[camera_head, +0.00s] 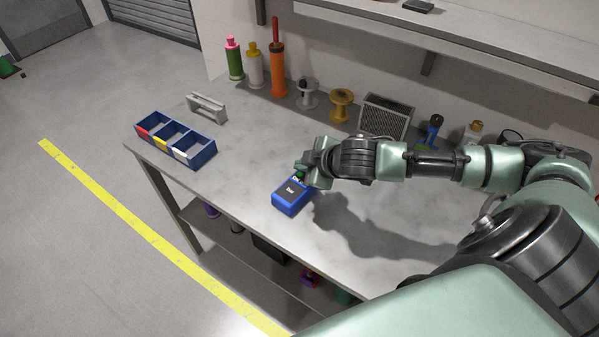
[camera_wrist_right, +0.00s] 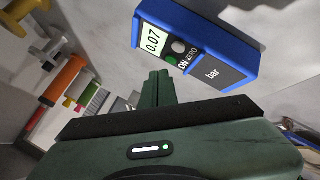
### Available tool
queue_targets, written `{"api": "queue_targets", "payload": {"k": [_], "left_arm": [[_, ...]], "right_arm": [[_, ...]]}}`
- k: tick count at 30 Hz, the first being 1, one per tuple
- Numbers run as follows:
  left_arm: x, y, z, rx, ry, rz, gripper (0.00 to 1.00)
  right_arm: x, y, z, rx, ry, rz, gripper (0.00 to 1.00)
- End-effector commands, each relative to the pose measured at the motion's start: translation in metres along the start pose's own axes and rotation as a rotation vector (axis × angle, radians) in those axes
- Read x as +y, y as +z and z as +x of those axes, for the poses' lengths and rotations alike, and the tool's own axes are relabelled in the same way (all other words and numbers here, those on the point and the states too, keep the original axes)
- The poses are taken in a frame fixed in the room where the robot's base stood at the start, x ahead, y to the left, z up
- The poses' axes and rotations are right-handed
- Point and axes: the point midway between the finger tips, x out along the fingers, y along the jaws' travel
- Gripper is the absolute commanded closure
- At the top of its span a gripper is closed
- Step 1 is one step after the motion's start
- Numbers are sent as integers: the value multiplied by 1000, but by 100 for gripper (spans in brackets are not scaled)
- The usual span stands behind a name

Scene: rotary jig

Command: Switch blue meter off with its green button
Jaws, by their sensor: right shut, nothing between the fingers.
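The blue meter (camera_head: 290,198) lies on the grey bench near its front edge. In the right wrist view the meter (camera_wrist_right: 216,62) shows its lit display (camera_wrist_right: 152,41) reading 0.07, a grey button (camera_wrist_right: 179,46) and a green button (camera_wrist_right: 171,60) marked ON. My right gripper (camera_head: 302,172) is over the display end of the meter and partly hides it. In the wrist view its green fingers (camera_wrist_right: 158,76) are shut and empty, with the tips close to the green button. I cannot tell whether they touch it. My left gripper is not in view.
A blue divided bin (camera_head: 178,140) stands at the bench's left end, with a grey bracket (camera_head: 207,107) behind it. Bottles, an orange tool (camera_head: 277,70), spools (camera_head: 341,104) and a grey mesh box (camera_head: 385,117) line the back. The bench left of the meter is clear.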

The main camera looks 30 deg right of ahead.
Motion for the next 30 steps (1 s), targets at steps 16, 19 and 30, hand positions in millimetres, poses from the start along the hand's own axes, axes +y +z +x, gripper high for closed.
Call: {"api": "queue_targets", "payload": {"k": [16,19,30], "left_arm": [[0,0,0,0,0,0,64],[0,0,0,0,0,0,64],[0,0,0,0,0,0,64]], "right_arm": [[-5,4,6,0,0,0,100],[-5,5,6,0,0,0,100],[-7,6,9,0,0,0,100]]}}
